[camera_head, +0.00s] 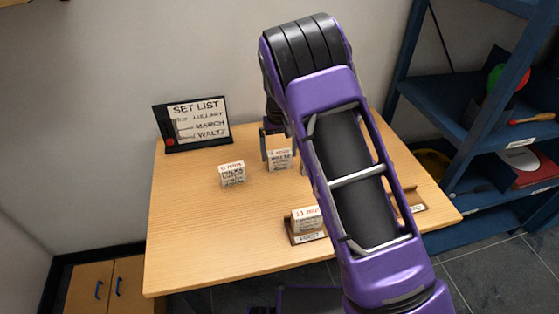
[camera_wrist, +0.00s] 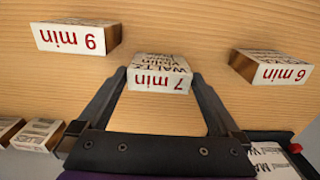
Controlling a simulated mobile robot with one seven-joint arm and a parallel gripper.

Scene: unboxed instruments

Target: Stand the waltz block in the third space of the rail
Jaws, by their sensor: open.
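The waltz block (camera_wrist: 160,78), pale with a red "7 min" on its top face, stands on the table in the wrist view. It also shows in the head view (camera_head: 279,160). My gripper (camera_wrist: 160,88) is open, with one finger on each side of this block. I cannot tell whether the fingers touch it. The wooden rail (camera_head: 290,229) is at the table's front, with a "FIRST" label at its left end. A block (camera_head: 306,219) stands in its first space. My arm hides the rail's middle; its right end (camera_head: 411,198) shows beyond, so the third space is not clear.
Two more blocks show at the wrist view's lower left. The set list board (camera_head: 198,124) stands at the back left. The table's left front is clear.

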